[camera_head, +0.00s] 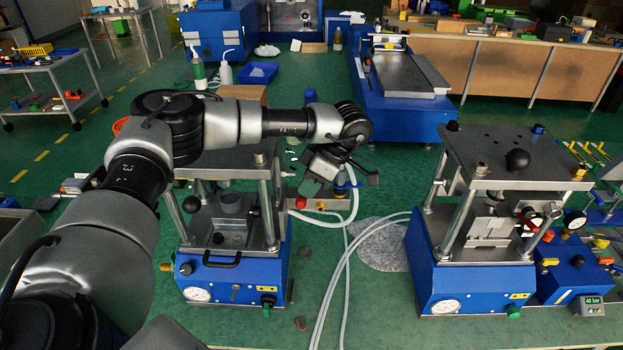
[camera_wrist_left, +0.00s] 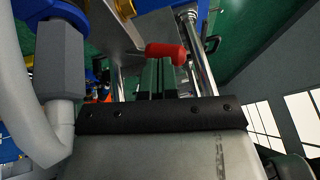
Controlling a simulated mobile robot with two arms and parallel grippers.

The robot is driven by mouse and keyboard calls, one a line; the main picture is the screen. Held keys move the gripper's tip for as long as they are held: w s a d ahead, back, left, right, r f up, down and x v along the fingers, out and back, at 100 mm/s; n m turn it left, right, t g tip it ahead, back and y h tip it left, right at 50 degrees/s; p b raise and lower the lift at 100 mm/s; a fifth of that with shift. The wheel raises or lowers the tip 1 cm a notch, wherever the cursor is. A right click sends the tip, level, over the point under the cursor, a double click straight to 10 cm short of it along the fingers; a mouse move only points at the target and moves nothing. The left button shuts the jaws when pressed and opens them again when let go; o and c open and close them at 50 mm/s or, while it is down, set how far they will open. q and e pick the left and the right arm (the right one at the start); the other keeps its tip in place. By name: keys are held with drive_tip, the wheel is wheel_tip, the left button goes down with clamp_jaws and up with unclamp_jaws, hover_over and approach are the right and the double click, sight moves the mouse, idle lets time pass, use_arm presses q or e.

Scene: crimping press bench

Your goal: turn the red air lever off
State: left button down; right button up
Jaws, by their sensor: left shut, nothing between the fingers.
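The red air lever (camera_head: 300,203) shows as a small red handle at the back right side of the left press, partly hidden by my left gripper. In the left wrist view the red handle (camera_wrist_left: 166,52) lies crosswise just beyond my fingertips. My left gripper (camera_head: 309,188) reaches down over the lever from above, its fingers closed together with nothing between them. It also shows in the left wrist view (camera_wrist_left: 157,75). I cannot tell whether the fingers touch the handle. My right gripper is in neither view.
The left press (camera_head: 235,283) has steel posts close to the lever. White hoses (camera_head: 330,290) run down beside it. A second press (camera_head: 470,287) stands at the right with a blue valve box (camera_head: 575,270).

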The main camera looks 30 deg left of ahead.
use_arm(q)
drive_tip(key=shift+s+d+f+t+b, duration=0.15)
drive_tip(key=shift+s+f+t+b, duration=0.4)
drive_tip(key=shift+s+f, duration=0.1)
drive_tip(key=shift+w, duration=0.1)
drive_tip(key=shift+f, duration=0.15)
